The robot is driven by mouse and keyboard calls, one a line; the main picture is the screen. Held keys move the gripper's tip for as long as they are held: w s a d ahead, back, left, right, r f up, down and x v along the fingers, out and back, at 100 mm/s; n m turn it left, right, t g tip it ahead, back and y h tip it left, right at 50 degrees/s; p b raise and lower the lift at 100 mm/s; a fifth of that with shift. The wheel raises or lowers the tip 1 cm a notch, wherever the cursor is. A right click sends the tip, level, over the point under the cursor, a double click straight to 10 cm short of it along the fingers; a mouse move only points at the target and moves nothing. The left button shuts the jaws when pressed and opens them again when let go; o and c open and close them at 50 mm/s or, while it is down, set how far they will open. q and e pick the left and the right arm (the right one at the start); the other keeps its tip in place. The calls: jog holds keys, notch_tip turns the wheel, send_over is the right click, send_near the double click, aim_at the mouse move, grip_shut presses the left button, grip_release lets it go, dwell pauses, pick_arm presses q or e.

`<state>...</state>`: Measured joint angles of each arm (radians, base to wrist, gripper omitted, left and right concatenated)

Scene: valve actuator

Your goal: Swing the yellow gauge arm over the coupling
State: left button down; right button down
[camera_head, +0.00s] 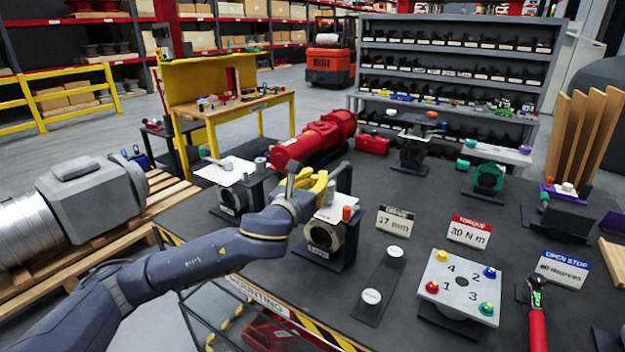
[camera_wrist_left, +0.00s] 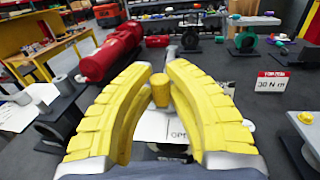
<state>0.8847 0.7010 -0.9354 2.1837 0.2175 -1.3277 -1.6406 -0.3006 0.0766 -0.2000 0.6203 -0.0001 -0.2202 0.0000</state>
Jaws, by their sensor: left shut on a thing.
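My left gripper (camera_head: 316,184) reaches in from the left, and its yellow fingers are over a grey ring-shaped fixture with a white plate (camera_head: 325,236). In the left wrist view the fingers close around a short yellow post (camera_wrist_left: 160,90), which seems to be part of the yellow gauge arm. The rest of that arm is hidden or hard to tell from the fingers. A white plate with lettering (camera_wrist_left: 150,125) lies below the post. I cannot tell for sure which part is the coupling. My right gripper is not in view.
A similar fixture (camera_head: 235,200) stands to the left, and a red actuator (camera_head: 310,140) lies behind. Two grey cylinders (camera_head: 371,297), a numbered plate with coloured knobs (camera_head: 461,287), sign cards (camera_head: 468,231) and a red-handled wrench (camera_head: 537,318) are to the right. Some dark tabletop between them is clear.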

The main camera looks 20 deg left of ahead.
pick_arm(q)
jog(key=shift+s+d+f, duration=0.1)
jog(key=shift+d, duration=0.1)
jog(key=c, duration=1.6)
grip_release()
jog(key=shift+s, duration=0.1)
jog(key=o, duration=0.3)
jog(key=s+a, duration=0.1)
jog(key=s, duration=0.6)
jog(key=shift+s+a, duration=0.15)
